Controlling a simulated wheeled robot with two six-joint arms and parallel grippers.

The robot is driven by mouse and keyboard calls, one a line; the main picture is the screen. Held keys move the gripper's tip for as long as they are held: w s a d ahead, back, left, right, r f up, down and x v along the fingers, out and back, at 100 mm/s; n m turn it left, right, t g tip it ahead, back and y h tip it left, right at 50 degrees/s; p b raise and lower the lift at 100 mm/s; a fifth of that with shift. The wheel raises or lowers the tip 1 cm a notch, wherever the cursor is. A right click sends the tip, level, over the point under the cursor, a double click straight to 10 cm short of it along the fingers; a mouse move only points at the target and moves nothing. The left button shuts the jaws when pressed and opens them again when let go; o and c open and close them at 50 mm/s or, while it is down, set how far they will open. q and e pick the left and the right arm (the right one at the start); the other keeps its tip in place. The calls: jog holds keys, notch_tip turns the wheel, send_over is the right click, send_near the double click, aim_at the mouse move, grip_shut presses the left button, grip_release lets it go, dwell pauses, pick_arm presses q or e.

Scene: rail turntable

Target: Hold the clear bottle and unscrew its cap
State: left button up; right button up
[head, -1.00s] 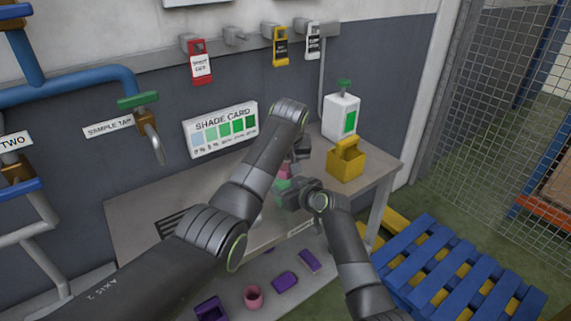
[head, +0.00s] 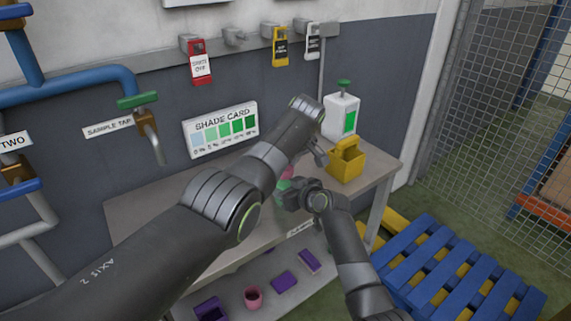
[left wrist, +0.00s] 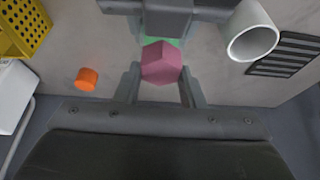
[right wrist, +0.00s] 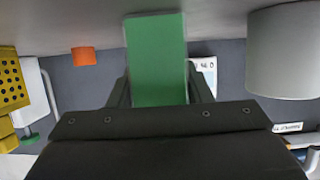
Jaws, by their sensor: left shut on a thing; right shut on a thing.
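The bottle (head: 283,185) shows green and is mostly hidden behind my arms in the head view. It stands out as a green body (right wrist: 156,58) in the right wrist view, between the fingers of my right gripper (right wrist: 157,88), which is shut on it. The pink six-sided cap (left wrist: 161,62) sits between the fingers of my left gripper (left wrist: 161,84), which is shut on it from above. A bit of green shows just behind the cap. Whether the cap is still seated on the bottle cannot be told.
A yellow caddy (head: 346,160) and a white pump bottle (head: 341,117) stand at the right of the table (head: 150,205). An orange cylinder (left wrist: 87,79) and a white cup (left wrist: 252,32) flank the grippers. Purple items and a pink cup (head: 254,298) lie on the lower shelf.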

pick_arm(q)
jog(key=o, duration=1.1)
jog(key=shift+o, duration=0.4)
jog(key=shift+r, duration=2)
jog(key=m+h, duration=0.1)
jog(key=m, duration=0.2)
jog(key=m+h, duration=0.1)
jog(key=m, duration=0.1)
jog(key=shift+m+t, duration=0.4)
jog(key=m+h, duration=0.2)
jog(key=m, duration=0.4)
